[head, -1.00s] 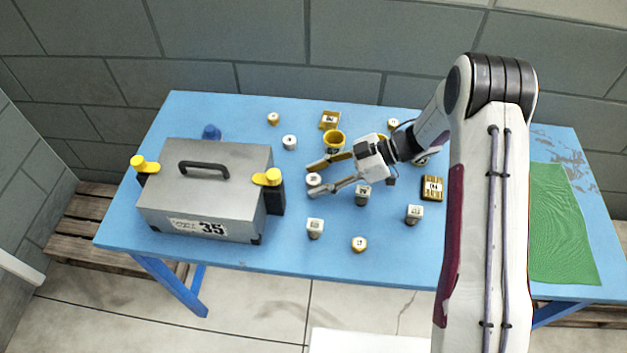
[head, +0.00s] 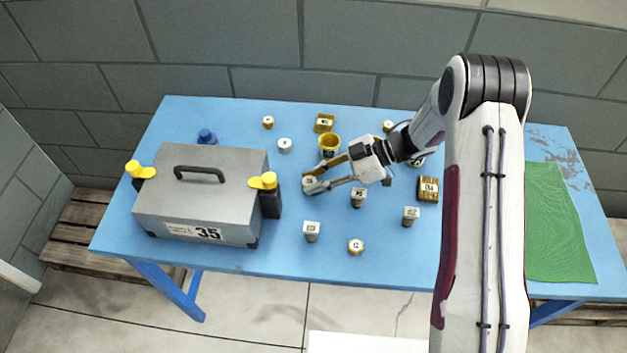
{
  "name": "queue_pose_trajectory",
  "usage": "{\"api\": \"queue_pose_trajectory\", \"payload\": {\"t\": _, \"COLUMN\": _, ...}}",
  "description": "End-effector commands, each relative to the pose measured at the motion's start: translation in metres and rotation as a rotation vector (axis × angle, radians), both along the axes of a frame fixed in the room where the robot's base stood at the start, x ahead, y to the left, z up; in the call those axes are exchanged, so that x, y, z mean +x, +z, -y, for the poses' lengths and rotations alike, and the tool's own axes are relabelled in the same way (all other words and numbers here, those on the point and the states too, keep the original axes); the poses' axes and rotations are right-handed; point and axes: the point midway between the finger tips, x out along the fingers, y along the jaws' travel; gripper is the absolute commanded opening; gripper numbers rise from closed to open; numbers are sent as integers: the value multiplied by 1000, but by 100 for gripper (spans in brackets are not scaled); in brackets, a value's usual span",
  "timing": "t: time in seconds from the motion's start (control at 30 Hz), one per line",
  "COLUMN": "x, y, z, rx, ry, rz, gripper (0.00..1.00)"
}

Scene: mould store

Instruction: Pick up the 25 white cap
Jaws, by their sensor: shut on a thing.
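A small pale cap with a light, labelled top (head: 309,182) stands on the blue table right of the grey box; its number is too small to read. My gripper (head: 305,180) comes from the right, with one finger behind the cap and one in front. The fingers are shut on this cap, which still appears to be at table level. Another small pale cap (head: 285,145) stands farther back, its number unreadable too.
A yellow cup (head: 330,145) stands just behind my gripper. Labelled pieces stand around it, including ones at front (head: 312,231) and right (head: 358,197), and a gold block (head: 428,188). A green mat (head: 555,220) lies right.

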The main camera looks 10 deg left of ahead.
Motion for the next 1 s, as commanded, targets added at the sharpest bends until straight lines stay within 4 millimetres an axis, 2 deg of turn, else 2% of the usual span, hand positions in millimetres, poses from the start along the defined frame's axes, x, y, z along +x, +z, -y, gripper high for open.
{"api": "queue_pose_trajectory", "payload": {"t": 0.27, "x": 0, "y": 21, "z": 0, "rx": 0, "ry": 0, "rz": 1, "gripper": 13}}
{"api": "queue_pose_trajectory", "payload": {"t": 0.7, "x": 0, "y": 78, "z": 0, "rx": 1, "ry": 1, "rz": 2, "gripper": 13}}
{"api": "queue_pose_trajectory", "payload": {"t": 1.0, "x": 0, "y": 96, "z": 0, "rx": 1, "ry": 0, "rz": 0, "gripper": 13}}
